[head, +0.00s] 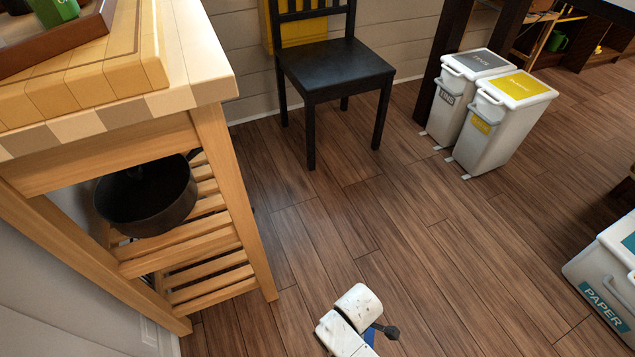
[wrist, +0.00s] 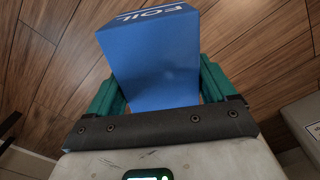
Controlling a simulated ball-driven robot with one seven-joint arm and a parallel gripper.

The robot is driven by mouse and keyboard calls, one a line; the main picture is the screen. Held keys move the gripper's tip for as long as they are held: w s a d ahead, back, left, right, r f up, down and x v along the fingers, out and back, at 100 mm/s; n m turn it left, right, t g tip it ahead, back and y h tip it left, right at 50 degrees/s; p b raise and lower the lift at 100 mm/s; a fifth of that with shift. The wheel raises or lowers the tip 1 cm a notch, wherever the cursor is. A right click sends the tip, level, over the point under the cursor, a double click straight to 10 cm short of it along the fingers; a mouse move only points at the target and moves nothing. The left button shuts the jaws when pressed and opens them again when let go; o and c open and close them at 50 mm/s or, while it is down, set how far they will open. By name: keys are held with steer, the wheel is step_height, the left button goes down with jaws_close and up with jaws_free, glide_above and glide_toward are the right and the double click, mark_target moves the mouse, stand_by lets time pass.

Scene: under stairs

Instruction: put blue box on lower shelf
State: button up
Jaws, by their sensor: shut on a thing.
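The blue box (wrist: 155,62), with white "FOIL" lettering on one end, is between the green fingers of my gripper (wrist: 158,88) in the wrist view. The gripper is shut on it, above the wooden floor. In the head view my arm's end is at the bottom centre, and a small strip of the blue box (head: 369,337) shows beside it. The lower shelf (head: 208,283) is a slatted wood shelf low in the wooden cart at the left. The part of it that shows looks bare.
A black pot (head: 150,203) stands on the slatted shelf (head: 185,246) above the lower one. The cart's front leg (head: 235,200) borders the shelves. A black chair (head: 335,70) and white bins (head: 503,120) stand further back. A paper bin (head: 605,275) is at right. The middle floor is clear.

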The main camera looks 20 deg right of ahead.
steer(key=w+d+r+m, duration=0.2)
steer(key=w+r+m, duration=0.9)
steer(key=w+r, duration=0.8)
steer(key=s+r+p, duration=0.4)
steer(key=r+p, duration=0.9)
steer(key=p, duration=0.2)
steer(key=s+r+p, duration=0.4)
steer(key=r+p, duration=1)
steer(key=p, duration=0.1)
steer(key=shift+s+a+r, duration=0.15)
steer(key=shift+s+r, duration=0.05)
